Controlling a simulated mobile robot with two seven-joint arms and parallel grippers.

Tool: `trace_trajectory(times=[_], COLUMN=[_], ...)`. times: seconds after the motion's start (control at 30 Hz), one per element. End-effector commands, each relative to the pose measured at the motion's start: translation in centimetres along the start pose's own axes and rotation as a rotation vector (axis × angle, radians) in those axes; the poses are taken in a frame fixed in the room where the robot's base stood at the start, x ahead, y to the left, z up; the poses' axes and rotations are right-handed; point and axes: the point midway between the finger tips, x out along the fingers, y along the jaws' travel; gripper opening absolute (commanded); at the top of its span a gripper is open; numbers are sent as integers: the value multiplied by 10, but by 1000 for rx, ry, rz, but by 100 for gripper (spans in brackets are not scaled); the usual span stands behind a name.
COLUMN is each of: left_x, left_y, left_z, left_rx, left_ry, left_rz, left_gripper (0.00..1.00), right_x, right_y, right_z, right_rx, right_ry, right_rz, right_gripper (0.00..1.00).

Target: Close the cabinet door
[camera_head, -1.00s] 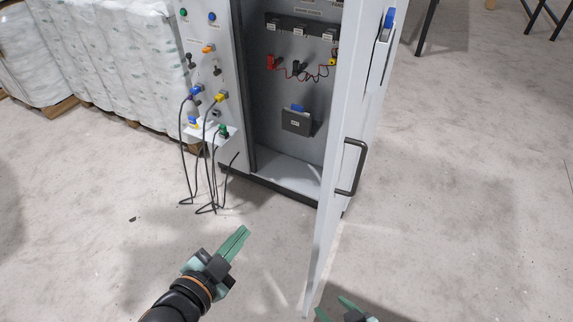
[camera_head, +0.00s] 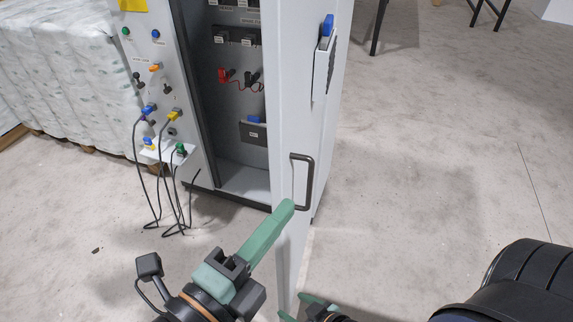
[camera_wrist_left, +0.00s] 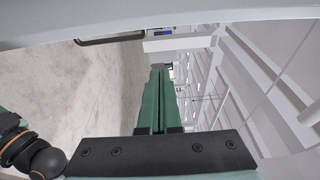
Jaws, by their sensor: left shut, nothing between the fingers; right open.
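The grey cabinet door (camera_head: 290,105) stands open, its edge turned toward me, with a black bar handle (camera_head: 303,182) on its outer face. The cabinet interior (camera_head: 243,180) shows to the left of the door. My left gripper (camera_head: 289,208) is shut and empty, its green fingertips overlapping the door's edge just left of the handle; I cannot tell whether they touch it. In the left wrist view the shut green fingers (camera_wrist_left: 160,75) point forward, with the handle (camera_wrist_left: 110,38) above left. My right gripper (camera_head: 305,306) is open low at the door's bottom edge, partly cut off by the frame.
The cabinet's left panel (camera_head: 160,85) carries several plugs and hanging black cables (camera_head: 165,205). Wrapped white stacks (camera_head: 65,70) stand behind on the left. The concrete floor (camera_head: 420,150) to the right of the door is clear.

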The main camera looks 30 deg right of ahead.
Motion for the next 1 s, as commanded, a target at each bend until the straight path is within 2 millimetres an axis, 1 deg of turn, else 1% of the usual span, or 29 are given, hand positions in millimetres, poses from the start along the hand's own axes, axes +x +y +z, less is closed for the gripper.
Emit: trace_trajectory(times=[0.3,0.5,0.6,0.7,0.8,1.0], left_x=[59,90,82,78,76,74], left_y=[-2,-1,-1,0,0,0], left_z=[-1,0,17,27,34,38], left_rx=[-2,-3,0,-3,-3,-4], left_ry=[1,0,-4,-3,-2,0], left_rz=[-1,0,2,2,1,0], left_gripper=[0,0,0,0,0,0], right_x=[-5,-7,-9,-10,-11,-11], right_y=[-2,-2,-2,-2,-2,-2], right_z=[-5,-7,-9,-10,-11,-11], right_rx=[4,4,4,4,4,4], right_ry=[0,-1,-1,-1,-1,-1], right_rz=[-3,-2,-2,-1,-1,-1], right_gripper=[67,67,67,67,67,67])
